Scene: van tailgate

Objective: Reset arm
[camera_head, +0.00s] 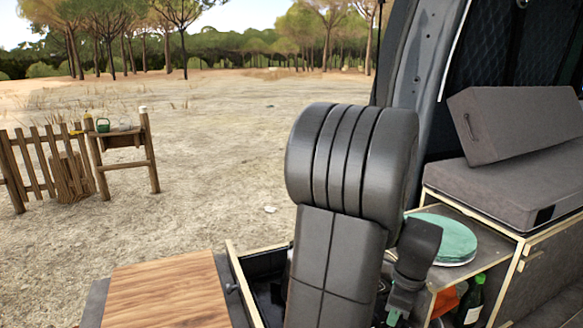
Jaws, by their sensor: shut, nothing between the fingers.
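My arm rises dark grey through the middle of the head view, its thick ribbed joint close to the camera. Behind it to the right, a smaller black wrist part hangs down. My gripper (394,316) is partly visible below this, as a narrow grey-green end pointing down beside the van's shelf unit. It is shut, and nothing shows in it.
A round teal-topped item (447,240) lies on the shelf unit, with a green bottle (469,304) below. Grey cushions (490,188) lie at right. A wooden board (165,292) is at lower left. A wooden stand (123,140) and fence (40,165) stand on open ground.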

